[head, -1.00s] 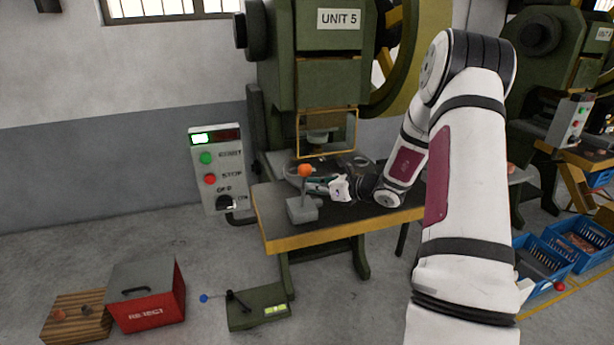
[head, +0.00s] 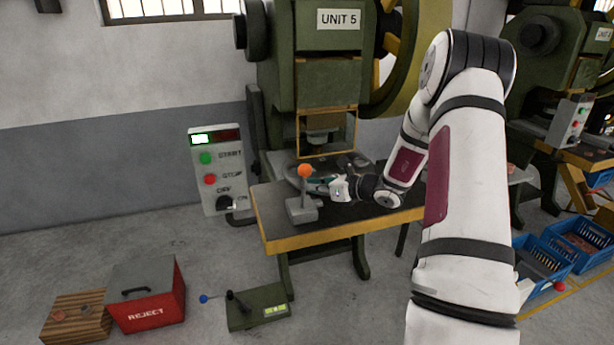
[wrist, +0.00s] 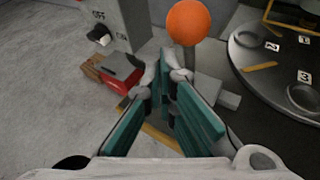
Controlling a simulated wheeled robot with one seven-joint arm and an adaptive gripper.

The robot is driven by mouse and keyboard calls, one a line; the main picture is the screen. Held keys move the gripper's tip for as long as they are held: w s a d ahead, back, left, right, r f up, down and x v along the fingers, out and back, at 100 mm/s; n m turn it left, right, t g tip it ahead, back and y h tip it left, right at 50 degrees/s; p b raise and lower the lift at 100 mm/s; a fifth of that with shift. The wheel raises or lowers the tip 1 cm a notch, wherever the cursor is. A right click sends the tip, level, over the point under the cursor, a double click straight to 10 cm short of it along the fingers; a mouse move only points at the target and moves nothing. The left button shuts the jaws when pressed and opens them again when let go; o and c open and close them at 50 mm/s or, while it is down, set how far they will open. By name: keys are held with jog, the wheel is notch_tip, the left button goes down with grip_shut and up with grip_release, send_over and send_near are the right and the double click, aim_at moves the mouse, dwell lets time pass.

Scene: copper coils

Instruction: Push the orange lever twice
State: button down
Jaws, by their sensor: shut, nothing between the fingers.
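The orange lever is a grey upright rod with an orange ball knob (head: 305,170), on a grey base (head: 302,209) at the front of the press table. The knob also shows at the top of the wrist view (wrist: 188,22). My gripper (head: 326,183) is shut and empty, just right of the lever rod and slightly below the knob. In the wrist view its teal finger pads (wrist: 172,82) point toward the rod below the knob. I cannot tell whether the fingertips touch the rod, as they cover part of it.
A control box (head: 216,168) with green and red buttons stands left of the table. A round numbered plate (wrist: 285,75) lies right of the lever. A red reject bin (head: 148,300), a wooden block (head: 75,318) and a blue-knobbed device (head: 257,307) sit on the floor.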

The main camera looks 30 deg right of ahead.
aim_at(306, 169)
jog(key=shift+w, duration=0.1)
jog(key=shift+w+d+r, duration=0.1)
jog(key=shift+w, duration=0.2)
jog(key=shift+w+d+r+b, duration=0.25)
jog(key=shift+w+d+b, duration=0.1)
jog(key=shift+w, duration=0.7)
jog(key=shift+w+d+r+b, duration=0.2)
jog(key=shift+w+d+b, duration=0.1)
jog(key=shift+w, duration=0.75)
jog(key=shift+w+d+r+b, duration=0.25)
jog(key=shift+w+d+b, duration=0.1)
jog(key=shift+w, duration=0.7)
dwell(4.2)
